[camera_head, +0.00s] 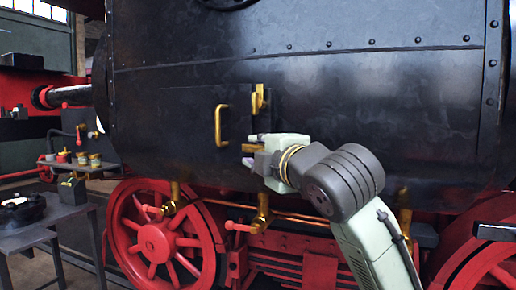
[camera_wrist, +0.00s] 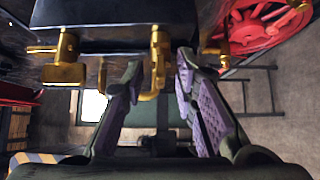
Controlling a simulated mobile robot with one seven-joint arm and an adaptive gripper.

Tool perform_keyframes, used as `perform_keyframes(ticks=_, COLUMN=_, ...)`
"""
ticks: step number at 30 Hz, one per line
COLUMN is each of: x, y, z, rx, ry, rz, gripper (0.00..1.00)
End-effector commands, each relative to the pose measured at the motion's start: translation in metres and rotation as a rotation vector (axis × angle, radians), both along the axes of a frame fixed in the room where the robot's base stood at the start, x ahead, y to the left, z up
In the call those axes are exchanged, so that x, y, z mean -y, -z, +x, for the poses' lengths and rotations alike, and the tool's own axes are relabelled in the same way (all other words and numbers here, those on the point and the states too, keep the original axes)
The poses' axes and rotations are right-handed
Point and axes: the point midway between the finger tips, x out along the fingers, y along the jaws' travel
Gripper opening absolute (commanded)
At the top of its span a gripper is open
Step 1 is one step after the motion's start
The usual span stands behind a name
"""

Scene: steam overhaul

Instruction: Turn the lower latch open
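The lower latch (camera_wrist: 158,62) is brass and sits at the edge of the small black door (camera_head: 186,118). In the head view its brass tip (camera_head: 251,148) shows just at my gripper (camera_head: 247,150), which partly covers it. In the wrist view my gripper (camera_wrist: 160,66) is open, with its two purple-padded fingers on either side of the latch. Gaps seem to remain beside it, though contact is hard to judge. The upper latch (camera_head: 259,100), brass and upright, is above; it also shows left in the wrist view (camera_wrist: 66,62).
A brass door handle (camera_head: 219,126) stands out from the door left of the latches. Below are brass valves with red levers (camera_head: 262,215) and a red wheel (camera_head: 160,238). A dark table (camera_head: 45,225) and shelf of small parts (camera_head: 80,160) stand left.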

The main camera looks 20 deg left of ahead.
Motion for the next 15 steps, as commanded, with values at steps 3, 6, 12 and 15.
perform_keyframes(ticks=3, x=-0.0001, y=0.0004, z=0.0001, rx=0.0, ry=0.0, rz=0.0, gripper=0.27)
perform_keyframes(ticks=6, x=0.0, y=0.0004, z=0.0, rx=0.0, ry=0.0, rz=0.0, gripper=0.25)
perform_keyframes(ticks=12, x=0.0001, y=0.0003, z=-0.0002, rx=-0.001, ry=0.0, rz=0.001, gripper=0.11)
perform_keyframes(ticks=15, x=0.0001, y=0.0003, z=-0.0002, rx=-0.001, ry=-0.001, rz=0.001, gripper=0.05)
